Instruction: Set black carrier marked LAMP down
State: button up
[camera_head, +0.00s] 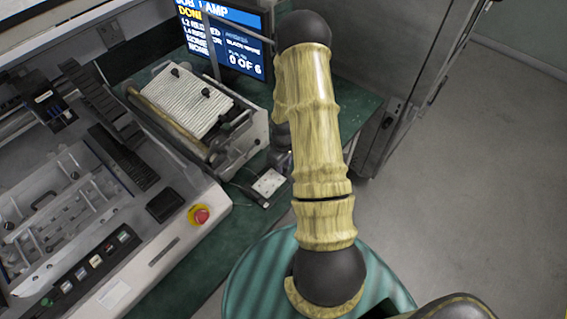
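I cannot make out a black carrier marked LAMP in this view. The word LAMP shows only on the lit screen (233,40) at the top, which also reads "DONE" and "0 OF 6". My arm, tan with black joints, rises through the middle of the view and covers part of the green bench behind it. My gripper is not in view, so what it holds cannot be seen.
A machine with a pale ribbed top (186,101) stands on the green bench (345,108). A grey control console (150,245) with a red stop button (200,215) fills the left. A grey cabinet (400,50) stands behind my arm. The floor (480,190) at right is clear.

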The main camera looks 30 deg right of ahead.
jog(key=shift+o, duration=0.2)
notch_tip(320, 180, up, 12)
jog(key=b, duration=0.1)
jog(key=shift+r, duration=0.15)
dwell(0.4)
dwell(0.5)
jog(key=s+a+r+m+t, duration=0.2)
jog(key=s+a+r+m, duration=0.2)
jog(key=s+a+r, duration=0.7)
jog(key=a+r, duration=0.2)
jog(key=a, duration=0.2)
jog(key=shift+r+t, duration=0.3)
jog(key=shift+r, duration=0.05)
jog(key=shift+s, duration=0.1)
